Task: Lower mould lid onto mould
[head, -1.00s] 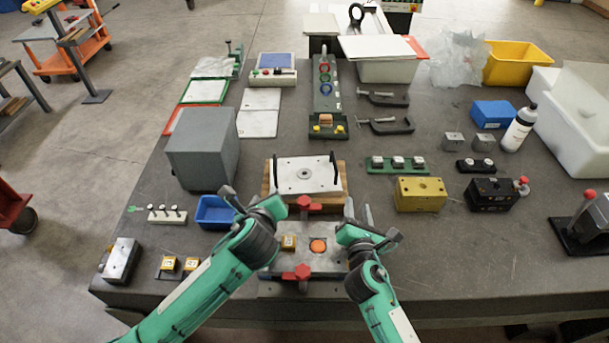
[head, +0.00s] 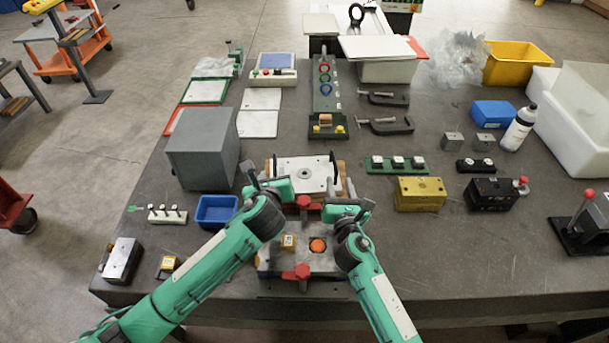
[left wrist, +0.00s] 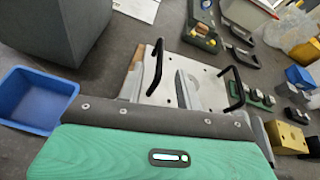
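The mould lid (head: 305,170) is a pale plate with a black handle at each side, resting on wooden blocks behind the mould. It also shows in the left wrist view (left wrist: 208,85). The mould (head: 330,262) is a grey block with an orange disc and a yellow block on top. My left gripper (head: 263,176) is at the lid's near left side; its fingers (left wrist: 160,88) are apart, with the left handle (left wrist: 153,66) showing between and beyond them. My right gripper (head: 338,188) is near the lid's right front corner, fingers apart and apparently empty.
Red clamp knobs (head: 302,272) stand at the mould's front and back. A blue bin (head: 216,211) and grey box (head: 203,149) are left of the lid. A yellow block (head: 420,193) and green strip (head: 397,165) are to the right. The table's right front is clear.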

